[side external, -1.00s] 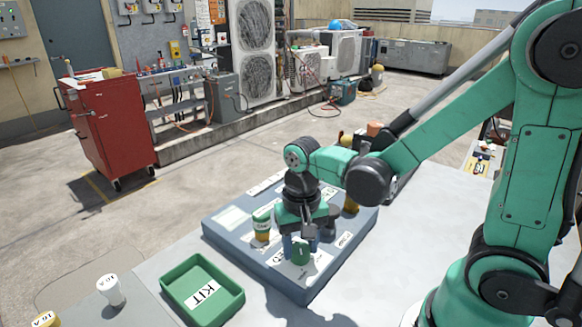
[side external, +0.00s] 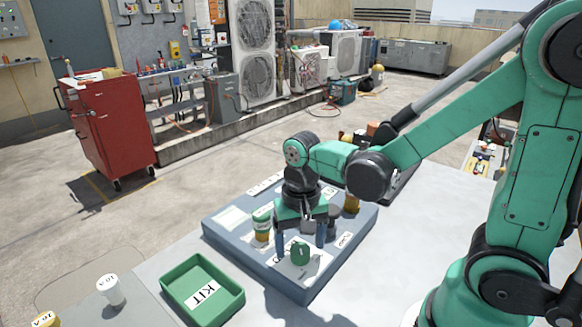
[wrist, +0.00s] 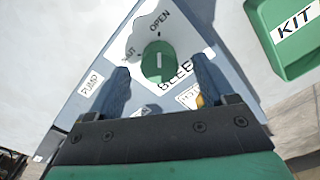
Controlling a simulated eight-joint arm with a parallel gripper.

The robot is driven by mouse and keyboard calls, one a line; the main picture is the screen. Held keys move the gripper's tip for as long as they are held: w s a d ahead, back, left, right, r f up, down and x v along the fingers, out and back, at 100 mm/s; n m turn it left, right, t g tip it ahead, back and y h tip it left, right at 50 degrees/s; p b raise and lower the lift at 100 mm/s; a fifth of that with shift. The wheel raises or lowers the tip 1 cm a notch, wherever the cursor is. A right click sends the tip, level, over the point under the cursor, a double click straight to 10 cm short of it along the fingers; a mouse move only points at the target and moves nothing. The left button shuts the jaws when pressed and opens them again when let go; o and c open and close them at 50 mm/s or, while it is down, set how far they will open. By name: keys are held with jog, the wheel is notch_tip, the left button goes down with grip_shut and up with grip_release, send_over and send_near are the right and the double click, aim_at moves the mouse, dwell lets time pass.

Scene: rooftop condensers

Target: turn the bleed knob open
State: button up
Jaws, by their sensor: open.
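The bleed knob (wrist: 158,62) is round and green with a short white line, on the panel (wrist: 80,112) beside the printed word BLEED. In the wrist view the line runs nearly upright, roughly toward the word OPEN; SHUT is printed at upper left. In the side view the knob (side external: 300,254) stands near the panel's front corner. My gripper (wrist: 160,74) is open, with one blue finger on each side of the knob and visible gaps to it. It also shows from the side (side external: 299,243), pointing down; exact finger height is hard to tell.
A green-and-yellow part (side external: 262,224) stands on the panel left of my gripper. The table right of the panel is mostly clear.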

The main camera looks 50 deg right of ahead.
aim_at(300, 247)
jog(key=shift+r, duration=2.45)
jog(key=n+t, duration=0.1)
jog(key=r+n+t, duration=0.1)
jog(key=n+t, duration=0.2)
jog(key=shift+d+r, duration=0.15)
jog(key=shift+r, duration=0.15)
jog(key=n+t, duration=0.1)
jog(key=r+n+t, duration=0.1)
jog(key=n+t, duration=0.1)
jog(key=shift+w+d+r, duration=0.1)
jog(key=shift+w+r, duration=0.05)
jog(key=shift+w, duration=0.05)
